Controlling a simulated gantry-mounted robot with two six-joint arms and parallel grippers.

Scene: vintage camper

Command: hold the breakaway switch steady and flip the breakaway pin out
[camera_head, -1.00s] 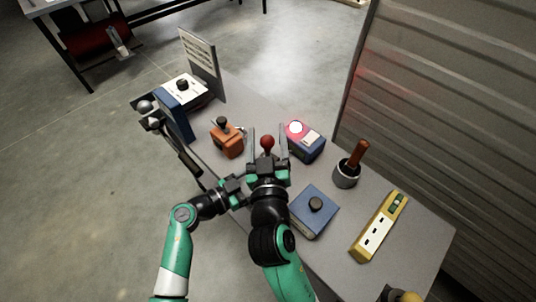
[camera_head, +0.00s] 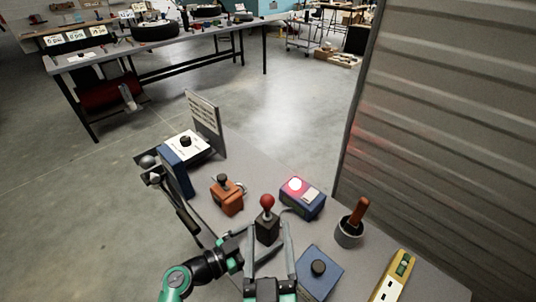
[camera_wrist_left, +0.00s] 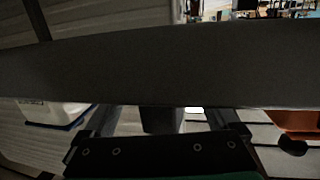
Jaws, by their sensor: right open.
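An orange box with a dark knob and a metal ring at its side (camera_head: 227,197), likely the breakaway switch with its pin, stands on the grey table. My right gripper (camera_head: 268,230) is open, its two long fingers either side of a dark block with a red ball-topped lever (camera_head: 267,204); contact cannot be told. My left gripper is low beside the right one, left of the block. In the left wrist view its fingers (camera_wrist_left: 162,118) are apart, tips hidden by a broad dark bar. Orange shows at that view's right edge (camera_wrist_left: 299,121).
A blue box with a pink-and-white top (camera_head: 302,198), a grey cup with a brown handle (camera_head: 350,230), a blue box with a black knob (camera_head: 319,275) and a yellow strip (camera_head: 394,282) stand on the table. A corrugated wall (camera_head: 450,130) rises at right.

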